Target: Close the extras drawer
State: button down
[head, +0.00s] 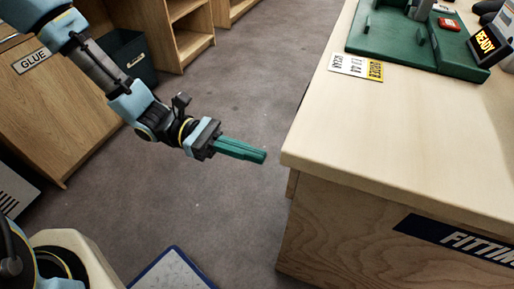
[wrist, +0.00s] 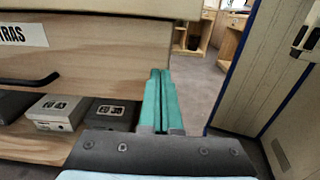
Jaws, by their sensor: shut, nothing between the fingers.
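The extras drawer (wrist: 90,65) shows in the wrist view at the left, as a wooden front with a partly cut-off label ending in "TRAS" and a dark bar handle (wrist: 30,80). How far it stands out is hard to tell. In the head view the drawer front is hidden; a small wooden edge shows under the counter's left corner. My gripper (head: 264,156) has green fingers pressed together, empty, in the open air left of the counter corner. In the wrist view my gripper (wrist: 158,72) is beside the right end of the drawer front; contact is unclear.
The counter (head: 400,130) bears a green tray (head: 395,40), a yellow-and-white card and a "READY" display. Below the drawer, a shelf holds shoebox-like boxes (wrist: 60,112). A "GLUE" cabinet (head: 60,110) and a dark bin stand left. Grey floor between is clear.

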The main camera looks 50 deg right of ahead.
jog(key=v, duration=1)
jog(key=w+d+p, duration=0.1)
jog(key=d+p, duration=0.2)
jog(key=d, duration=0.5)
jog(key=p+x, duration=0.1)
jog(key=x, duration=1.2)
jog(key=shift+s, duration=0.15)
jog(key=shift+p+x, duration=0.8)
jog(key=shift+x, duration=0.25)
jog(key=shift+a, duration=0.15)
